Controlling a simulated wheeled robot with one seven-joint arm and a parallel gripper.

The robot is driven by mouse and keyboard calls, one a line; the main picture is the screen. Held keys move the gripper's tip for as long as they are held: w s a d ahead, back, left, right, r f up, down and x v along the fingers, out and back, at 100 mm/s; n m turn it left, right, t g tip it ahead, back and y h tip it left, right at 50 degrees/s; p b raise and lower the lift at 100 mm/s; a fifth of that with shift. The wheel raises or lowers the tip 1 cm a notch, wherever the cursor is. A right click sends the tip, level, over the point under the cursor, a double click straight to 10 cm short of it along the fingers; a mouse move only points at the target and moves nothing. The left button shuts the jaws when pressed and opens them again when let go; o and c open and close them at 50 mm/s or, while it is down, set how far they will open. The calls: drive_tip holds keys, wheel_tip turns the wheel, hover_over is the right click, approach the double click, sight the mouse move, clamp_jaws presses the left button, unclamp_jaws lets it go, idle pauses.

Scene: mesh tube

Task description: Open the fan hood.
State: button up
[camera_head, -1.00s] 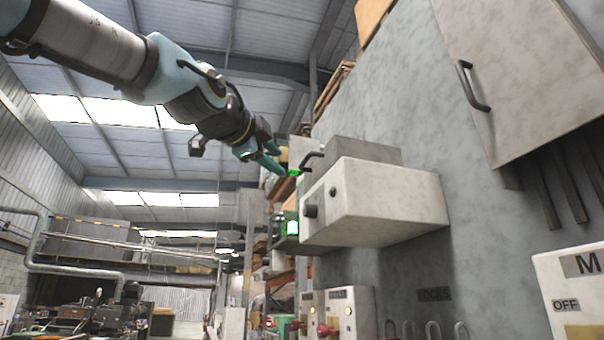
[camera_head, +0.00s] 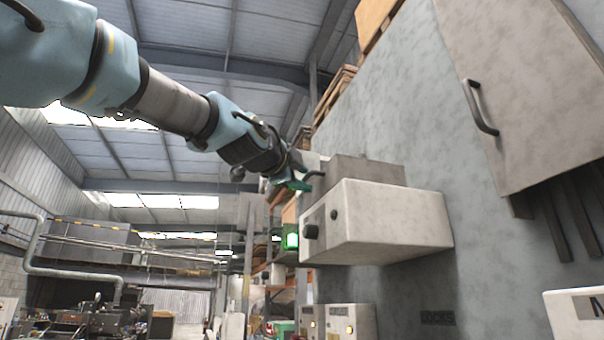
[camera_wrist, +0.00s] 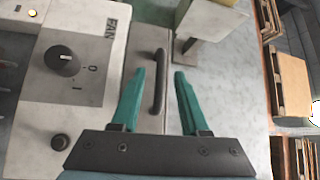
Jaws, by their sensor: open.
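The fan hood is a grey box (camera_head: 370,171) behind the white fan control box (camera_head: 385,220) on the wall panel. Its dark bar handle (camera_head: 314,175) faces my gripper (camera_head: 290,184). The fingers are apart and hold nothing. I cannot tell whether either finger touches the handle. The control box (camera_wrist: 92,84) carries the word FAN, a round knob (camera_wrist: 65,61) and a small button (camera_wrist: 60,142). The hood looks shut.
A grey cabinet door (camera_head: 535,90) with its own handle (camera_head: 480,108) is at the upper right. Smaller control boxes (camera_head: 350,322) sit below the fan box. Pallets (camera_wrist: 293,82) stand to the right in the wrist view. Open air lies left of the panel.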

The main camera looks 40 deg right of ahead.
drive_tip(key=shift+c, duration=0.3)
clamp_jaws()
idle(1.1)
